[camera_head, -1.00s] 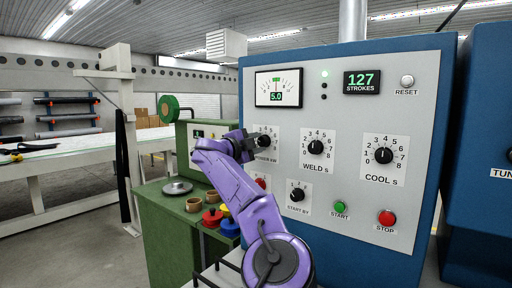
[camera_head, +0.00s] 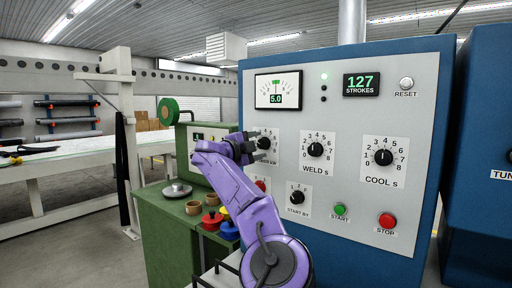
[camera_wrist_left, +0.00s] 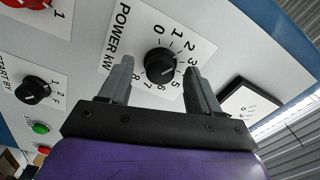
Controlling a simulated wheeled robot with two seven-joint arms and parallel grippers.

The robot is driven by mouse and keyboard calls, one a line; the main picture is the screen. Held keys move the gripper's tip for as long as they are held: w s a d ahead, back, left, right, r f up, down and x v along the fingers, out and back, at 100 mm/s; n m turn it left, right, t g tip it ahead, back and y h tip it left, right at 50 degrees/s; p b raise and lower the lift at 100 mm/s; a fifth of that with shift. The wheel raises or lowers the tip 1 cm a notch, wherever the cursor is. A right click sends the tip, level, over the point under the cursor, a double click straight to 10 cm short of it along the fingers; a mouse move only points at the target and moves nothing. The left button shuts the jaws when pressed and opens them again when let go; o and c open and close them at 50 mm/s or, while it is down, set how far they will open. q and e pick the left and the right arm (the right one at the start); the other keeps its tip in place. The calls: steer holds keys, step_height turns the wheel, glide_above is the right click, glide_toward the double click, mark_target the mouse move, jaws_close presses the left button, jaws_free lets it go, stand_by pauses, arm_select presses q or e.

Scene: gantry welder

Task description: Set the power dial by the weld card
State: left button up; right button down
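The power dial (camera_head: 264,143) is a black knob on the grey panel of the blue machine. In the left wrist view the knob (camera_wrist_left: 160,63) sits on a white scale marked POWER kW, numbered 0 to 8. Its mark seems to lie near 4 to 5, but is small. The meter (camera_head: 278,89) above reads 5.0. My left gripper (camera_head: 257,149) is open in front of the dial. In the left wrist view its fingers (camera_wrist_left: 160,82) stand apart on either side below the knob, with clear gaps. My right gripper is not in view. I cannot make out a weld card.
The WELD s dial (camera_head: 315,149), COOL s dial (camera_head: 383,157) and START BY dial (camera_head: 297,197) are nearby. Below are the green START button (camera_head: 340,210) and red STOP button (camera_head: 387,220). A green cabinet (camera_head: 167,231) with small items stands left.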

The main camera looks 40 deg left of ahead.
arm_select(q)
steer(key=shift+s, duration=0.25)
steer(key=s+d+b, duration=0.1)
steer(key=s+b, duration=0.3)
steer(key=s, duration=0.6)
steer(key=shift+d, duration=0.1)
